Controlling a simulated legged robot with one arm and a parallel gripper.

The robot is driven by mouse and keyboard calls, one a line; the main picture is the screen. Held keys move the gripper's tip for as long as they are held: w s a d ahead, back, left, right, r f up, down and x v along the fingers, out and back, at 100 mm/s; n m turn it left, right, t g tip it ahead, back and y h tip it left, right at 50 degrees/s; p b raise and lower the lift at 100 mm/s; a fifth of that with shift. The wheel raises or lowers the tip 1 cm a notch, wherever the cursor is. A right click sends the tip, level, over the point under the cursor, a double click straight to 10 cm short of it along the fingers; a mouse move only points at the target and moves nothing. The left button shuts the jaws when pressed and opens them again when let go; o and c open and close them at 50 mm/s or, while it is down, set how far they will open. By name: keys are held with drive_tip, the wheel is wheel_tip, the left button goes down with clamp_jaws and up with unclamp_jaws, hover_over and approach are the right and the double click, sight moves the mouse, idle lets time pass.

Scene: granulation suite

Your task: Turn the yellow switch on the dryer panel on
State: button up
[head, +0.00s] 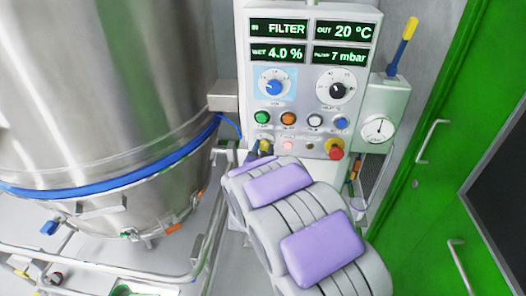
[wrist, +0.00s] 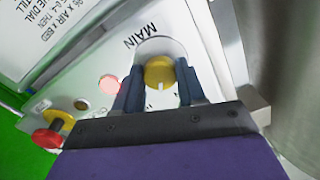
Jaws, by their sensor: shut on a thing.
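The dryer panel (head: 307,98) is a pale grey box in the middle of the head view. The yellow switch (wrist: 159,72) is a round knob under the word MAIN in the wrist view. A short white mark on it points toward my gripper's base in that view. In the head view the switch (head: 265,145) is at the panel's lower left, partly hidden by my gripper. My gripper (wrist: 159,86) has its two dark fingers on either side of the knob and is shut on it. In the head view my gripper (head: 262,157) reaches the panel from below.
A pink lit lamp (wrist: 110,85) is beside the switch. A red mushroom button (head: 335,150) is farther right. Several coloured buttons and a blue dial (head: 274,87) are above. A steel vessel (head: 95,90) stands left; a green door (head: 425,175) is right.

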drive_tip(key=shift+f, duration=0.1)
idle(0.4)
drive_tip(key=o, duration=1.1)
drive_tip(key=shift+a, duration=0.1)
